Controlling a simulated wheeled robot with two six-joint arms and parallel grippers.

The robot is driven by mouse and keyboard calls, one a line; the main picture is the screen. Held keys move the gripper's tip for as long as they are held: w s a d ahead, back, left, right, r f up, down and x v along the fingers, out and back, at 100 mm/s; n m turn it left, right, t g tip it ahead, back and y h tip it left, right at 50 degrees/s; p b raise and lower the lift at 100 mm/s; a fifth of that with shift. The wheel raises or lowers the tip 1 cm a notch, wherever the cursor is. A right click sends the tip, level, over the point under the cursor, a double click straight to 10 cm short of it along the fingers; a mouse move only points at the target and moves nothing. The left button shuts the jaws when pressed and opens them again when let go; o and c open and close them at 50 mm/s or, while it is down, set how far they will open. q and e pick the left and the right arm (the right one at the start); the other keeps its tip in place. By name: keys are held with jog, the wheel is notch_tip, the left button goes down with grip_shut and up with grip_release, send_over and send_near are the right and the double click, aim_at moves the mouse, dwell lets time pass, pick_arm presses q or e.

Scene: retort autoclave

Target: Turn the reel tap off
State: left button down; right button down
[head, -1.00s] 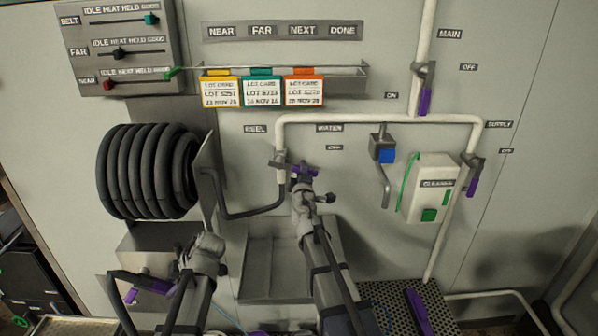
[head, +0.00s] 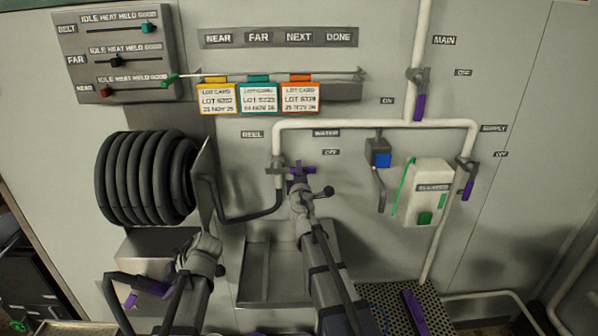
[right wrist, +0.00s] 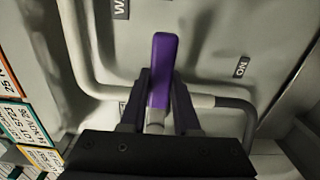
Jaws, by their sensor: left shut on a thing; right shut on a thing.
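The reel tap (head: 277,166) sits on the white pipe below the REEL label. Its purple handle (head: 296,170) points right, roughly square to the upright pipe. My right gripper (head: 302,177) is shut on this handle. In the right wrist view the purple handle (right wrist: 163,65) stands between the fingers of my right gripper (right wrist: 160,82), its tip beyond them. An OFF label (head: 331,152) is right of the handle. In the right wrist view an ON label (right wrist: 241,67) is at the right. My left gripper (head: 160,288) is shut on a dark wand with a purple grip (head: 151,286).
A coiled black hose (head: 148,178) is left of the tap. Lot cards (head: 258,98) hang on a rail above. The main tap's purple handle (head: 419,107), a white cleaner box (head: 428,191) and the supply tap's purple handle (head: 468,190) are at the right.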

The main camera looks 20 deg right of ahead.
jog(key=c, duration=0.6)
grip_release()
jog(key=shift+c, duration=0.2)
jog(key=v, duration=1.2)
